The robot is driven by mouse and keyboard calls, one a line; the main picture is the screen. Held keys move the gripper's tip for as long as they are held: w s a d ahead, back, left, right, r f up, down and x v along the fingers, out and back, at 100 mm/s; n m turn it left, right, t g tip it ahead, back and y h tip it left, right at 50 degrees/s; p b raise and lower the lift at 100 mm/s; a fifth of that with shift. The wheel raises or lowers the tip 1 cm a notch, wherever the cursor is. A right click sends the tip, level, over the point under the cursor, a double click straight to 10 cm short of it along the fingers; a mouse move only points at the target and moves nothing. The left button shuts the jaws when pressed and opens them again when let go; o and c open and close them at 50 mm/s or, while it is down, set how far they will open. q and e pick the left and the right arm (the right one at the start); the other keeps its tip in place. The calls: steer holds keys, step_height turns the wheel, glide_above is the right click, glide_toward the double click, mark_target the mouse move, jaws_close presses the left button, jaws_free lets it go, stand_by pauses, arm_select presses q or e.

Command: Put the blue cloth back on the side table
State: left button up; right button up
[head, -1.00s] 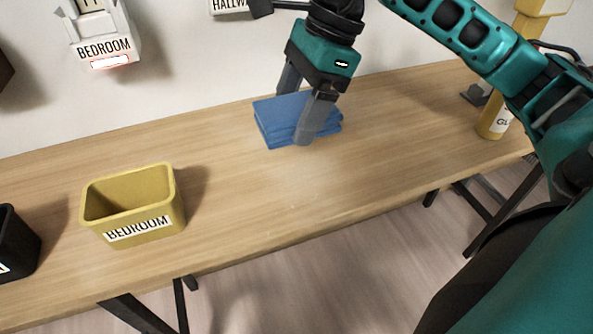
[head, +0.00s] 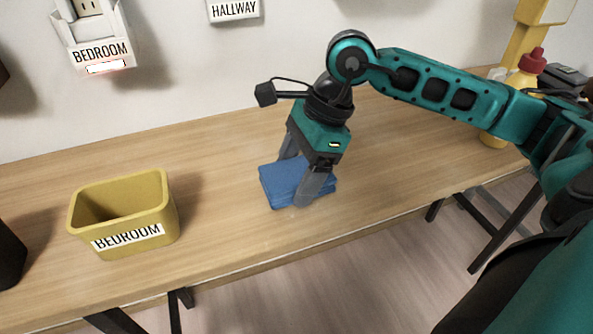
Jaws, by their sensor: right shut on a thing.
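The folded blue cloth (head: 277,184) is on or just above the long wooden table (head: 226,224), near its front edge. My right gripper (head: 296,181) points down with one finger on the near side of the cloth and the other on its far side. It is shut on the cloth. I cannot tell whether the cloth touches the wood. My left gripper is out of view.
A yellow BEDROOM bin (head: 135,241) stands on the table to the left, with a dark bin (head: 8,258) at the left edge. A yellow bottle with a red cap (head: 528,68) stands at the far right. Signed holders hang on the wall. Wood between bin and cloth is clear.

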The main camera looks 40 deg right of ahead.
steer(key=shift+f+b, duration=0.5)
steer(key=o, duration=0.6)
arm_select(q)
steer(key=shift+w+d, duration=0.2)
arm_select(e)
steer(key=o, duration=0.4)
steer(key=shift+o, duration=0.2)
steer(key=shift+r, duration=0.15)
steer(key=shift+r+p, duration=0.2)
steer(key=shift+p, duration=0.25)
steer(key=shift+d+r+p, duration=0.1)
steer(key=shift+r+p, duration=0.25)
arm_select(q)
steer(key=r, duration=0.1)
steer(key=p, duration=0.1)
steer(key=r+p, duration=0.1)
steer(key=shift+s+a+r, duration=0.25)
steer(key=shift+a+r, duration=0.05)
arm_select(e)
steer(key=w+v, duration=0.1)
steer(key=v, duration=1.1)
steer(key=shift+s, duration=0.2)
